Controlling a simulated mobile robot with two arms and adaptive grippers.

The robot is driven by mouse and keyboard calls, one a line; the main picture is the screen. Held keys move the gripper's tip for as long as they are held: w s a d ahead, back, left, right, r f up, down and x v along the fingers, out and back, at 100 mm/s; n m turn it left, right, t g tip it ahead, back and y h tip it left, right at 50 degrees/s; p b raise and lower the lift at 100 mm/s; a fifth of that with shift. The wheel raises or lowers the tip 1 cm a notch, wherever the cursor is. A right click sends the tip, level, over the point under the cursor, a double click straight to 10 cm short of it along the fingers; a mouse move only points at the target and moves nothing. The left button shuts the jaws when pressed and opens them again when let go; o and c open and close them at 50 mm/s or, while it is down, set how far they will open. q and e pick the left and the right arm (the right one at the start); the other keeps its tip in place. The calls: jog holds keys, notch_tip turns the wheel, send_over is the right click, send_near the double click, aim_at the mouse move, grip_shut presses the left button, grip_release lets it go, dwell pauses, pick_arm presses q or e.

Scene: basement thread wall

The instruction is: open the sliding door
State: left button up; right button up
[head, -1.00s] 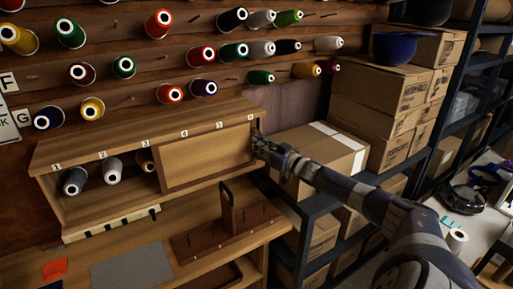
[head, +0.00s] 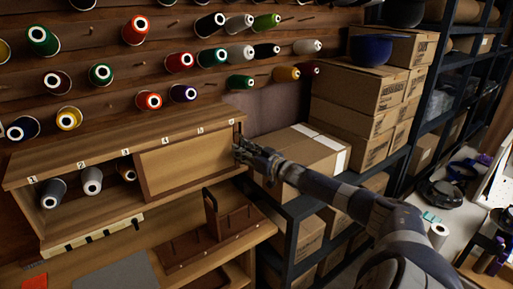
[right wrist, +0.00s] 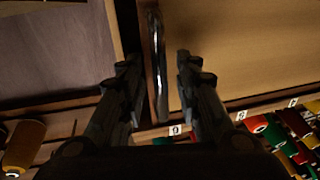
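The sliding door (head: 187,162) is a flat tan wooden panel in the front of a long wooden cabinet (head: 75,165). It covers the right part, under labels 4 to 6; the left part stands open. My right gripper (head: 243,150) is at the door's right edge. In the right wrist view, my right gripper (right wrist: 158,65) is open, its fingers on either side of a narrow upright bar (right wrist: 157,75) at the door's edge. Gaps show between bar and fingers. The door panel (right wrist: 240,50) also shows there. My left gripper is out of view.
Several spools (head: 92,180) stand in the open bay, and thread spools hang on the wall above. A brown wooden rack (head: 212,228) stands on the bench below. Shelves with cardboard boxes (head: 303,160) are close to my right arm.

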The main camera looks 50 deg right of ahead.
jog(key=s, duration=1.1)
jog(key=shift+s+a, duration=0.2)
jog(key=shift+s, duration=0.2)
dwell(0.6)
